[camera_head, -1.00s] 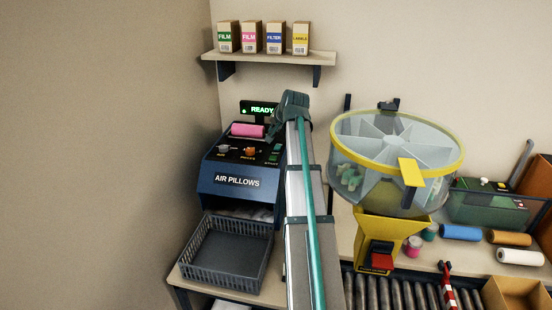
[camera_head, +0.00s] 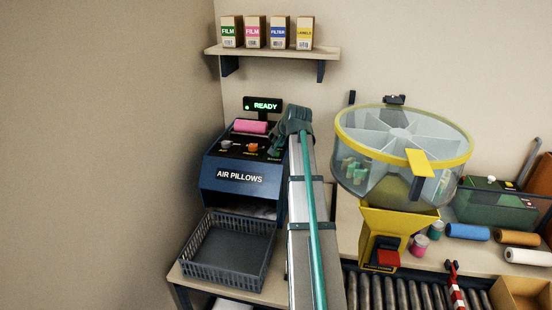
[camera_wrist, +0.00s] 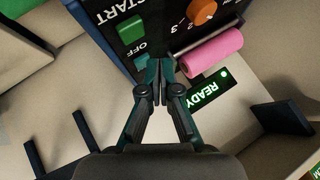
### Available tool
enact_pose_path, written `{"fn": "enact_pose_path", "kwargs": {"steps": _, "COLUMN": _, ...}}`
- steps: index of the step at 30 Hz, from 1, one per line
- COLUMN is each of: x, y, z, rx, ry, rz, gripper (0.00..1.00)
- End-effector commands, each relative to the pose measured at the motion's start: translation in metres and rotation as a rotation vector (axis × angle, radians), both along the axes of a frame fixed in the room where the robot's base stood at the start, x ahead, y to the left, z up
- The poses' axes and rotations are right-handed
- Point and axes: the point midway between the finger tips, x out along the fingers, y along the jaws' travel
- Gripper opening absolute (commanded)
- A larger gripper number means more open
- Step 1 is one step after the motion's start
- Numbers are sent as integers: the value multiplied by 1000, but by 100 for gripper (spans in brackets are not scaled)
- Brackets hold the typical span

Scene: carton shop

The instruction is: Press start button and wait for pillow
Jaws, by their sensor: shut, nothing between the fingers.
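The dark blue air pillow machine (camera_head: 240,177) stands at the left end of the bench, and its display (camera_head: 263,105) reads READY in green. In the wrist view the green start button (camera_wrist: 131,30) sits under the START label, with a teal OFF button (camera_wrist: 141,59) beside it. My gripper (camera_wrist: 160,68) is shut and empty, its tips close to the OFF button and the panel edge; contact cannot be told. In the head view my gripper (camera_head: 276,151) is at the panel's right side and hides part of it. No finished pillow shows in the dark basket (camera_head: 222,281).
A pink film roll (camera_head: 251,126) lies on top of the machine and knobs sit on its panel. A yellow-rimmed hopper (camera_head: 390,195) stands to the right of my arm. A shelf (camera_head: 275,53) with several boxes hangs above. Rollers (camera_head: 400,292) run along the front right.

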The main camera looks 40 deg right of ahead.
Motion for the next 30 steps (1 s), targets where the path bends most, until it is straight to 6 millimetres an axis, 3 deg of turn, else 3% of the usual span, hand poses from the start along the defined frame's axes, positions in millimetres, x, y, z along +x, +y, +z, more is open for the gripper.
{"fn": "enact_pose_path", "kwargs": {"steps": 7, "x": 0, "y": 0, "z": -20, "rx": -1, "ry": 0, "rz": 1, "gripper": 0}}
{"fn": "enact_pose_path", "kwargs": {"steps": 30, "x": 0, "y": 0, "z": -22, "rx": -1, "ry": 0, "rz": 1, "gripper": 0}}
